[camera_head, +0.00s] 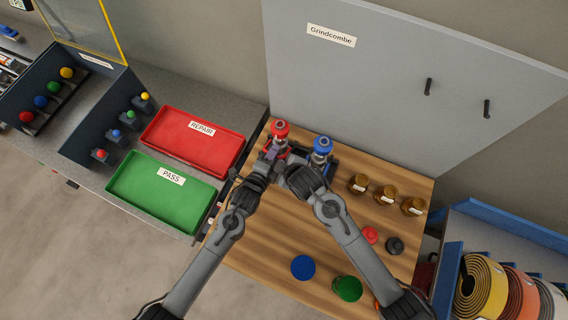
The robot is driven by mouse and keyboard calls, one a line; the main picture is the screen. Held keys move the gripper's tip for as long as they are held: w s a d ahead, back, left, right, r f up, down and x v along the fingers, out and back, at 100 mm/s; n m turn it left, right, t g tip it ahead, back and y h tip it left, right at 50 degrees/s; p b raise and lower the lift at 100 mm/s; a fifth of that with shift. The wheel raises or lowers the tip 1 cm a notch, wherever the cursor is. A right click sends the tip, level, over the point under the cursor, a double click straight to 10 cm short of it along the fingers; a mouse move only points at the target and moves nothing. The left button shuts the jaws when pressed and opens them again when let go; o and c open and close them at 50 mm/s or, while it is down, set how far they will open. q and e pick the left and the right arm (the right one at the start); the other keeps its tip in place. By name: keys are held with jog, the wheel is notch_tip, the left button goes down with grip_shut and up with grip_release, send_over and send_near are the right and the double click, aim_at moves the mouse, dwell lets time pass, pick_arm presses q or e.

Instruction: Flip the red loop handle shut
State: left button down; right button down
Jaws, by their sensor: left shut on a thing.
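A red-topped pump part (281,130) stands near the back left of the wooden table, beside a blue-topped one (322,145). Both look upright. I cannot make out a red loop handle as a separate shape; the grippers cover the area below the red top. My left gripper (271,154) is at the red-topped part, just below its top, shut on it, though its fingers are small and partly hidden. My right gripper (292,165) is close beside it, in front of the blue-topped part; its fingertips are hidden and I cannot tell its opening.
The wooden table (240,250) also holds several brown jars (385,194), a blue disc (303,267), a green lid (347,288) and small red and black knobs. Left are a red tray (240,152) and a green tray (140,204). A grey panel (400,60) stands behind.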

jog(key=shift+w+d+r, duration=0.2)
jog(key=shift+w+r, duration=0.1)
jog(key=shift+w, duration=0.35)
pick_arm(q)
jog(key=c, duration=1.3)
grip_release()
pick_arm(e)
jog(key=shift+s, duration=0.1)
pick_arm(q)
jog(key=shift+s, duration=0.15)
